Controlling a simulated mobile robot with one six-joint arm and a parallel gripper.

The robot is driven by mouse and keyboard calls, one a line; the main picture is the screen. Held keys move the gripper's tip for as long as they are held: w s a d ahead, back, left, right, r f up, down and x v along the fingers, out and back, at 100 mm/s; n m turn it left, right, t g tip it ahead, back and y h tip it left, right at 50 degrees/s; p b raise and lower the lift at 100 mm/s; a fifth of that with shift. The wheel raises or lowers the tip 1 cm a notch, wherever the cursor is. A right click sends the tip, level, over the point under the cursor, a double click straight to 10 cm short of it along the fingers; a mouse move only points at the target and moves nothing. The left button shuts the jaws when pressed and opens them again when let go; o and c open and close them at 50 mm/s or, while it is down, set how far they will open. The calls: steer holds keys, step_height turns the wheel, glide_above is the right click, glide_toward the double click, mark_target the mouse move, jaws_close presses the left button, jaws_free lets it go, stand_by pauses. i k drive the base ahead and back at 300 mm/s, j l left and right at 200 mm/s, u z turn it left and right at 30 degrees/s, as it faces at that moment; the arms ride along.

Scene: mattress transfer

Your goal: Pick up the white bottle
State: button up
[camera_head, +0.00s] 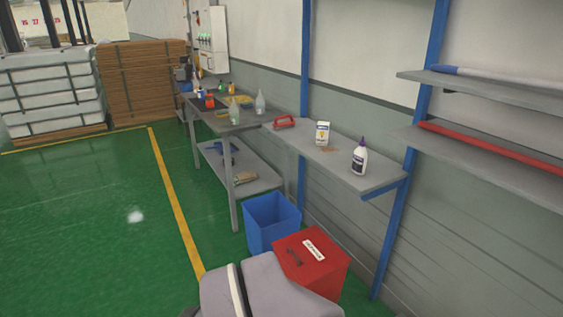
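A white bottle (359,158) with a dark label and a dark cap stands upright near the right end of a grey wall shelf (378,179). Its whole front shows and nothing covers it. My gripper is not in view, so its state does not show.
A white and yellow carton (322,133) and a red-handled tool (285,122) share the shelf. Two pale bottles and small items stand on a workbench (218,123) behind. Blue uprights flank the shelf. A blue bin (271,221) and red box (313,259) sit below. Green floor (90,220) is open left.

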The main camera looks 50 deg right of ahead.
mark_target(360, 160)
steer(key=i+j, duration=0.2)
steer(key=i, duration=0.2)
steer(key=i+j, duration=0.2)
steer(key=i, duration=0.2)
steer(key=i+j, duration=0.2)
steer(key=i, duration=0.15)
steer(key=i+l+z, duration=0.2)
steer(key=z, duration=0.25)
steer(key=i+l+z, duration=0.25)
steer(key=z, duration=0.2)
steer(key=i+z, duration=0.3)
steer(key=z, duration=0.15)
steer(key=i+z, duration=0.3)
steer(key=z, duration=0.15)
steer(key=i+z, duration=0.25)
steer(key=z, duration=0.2)
steer(key=i+j+z, duration=0.25)
steer(key=z, duration=0.2)
steer(key=i+j+z, duration=0.2)
steer(key=z, duration=0.25)
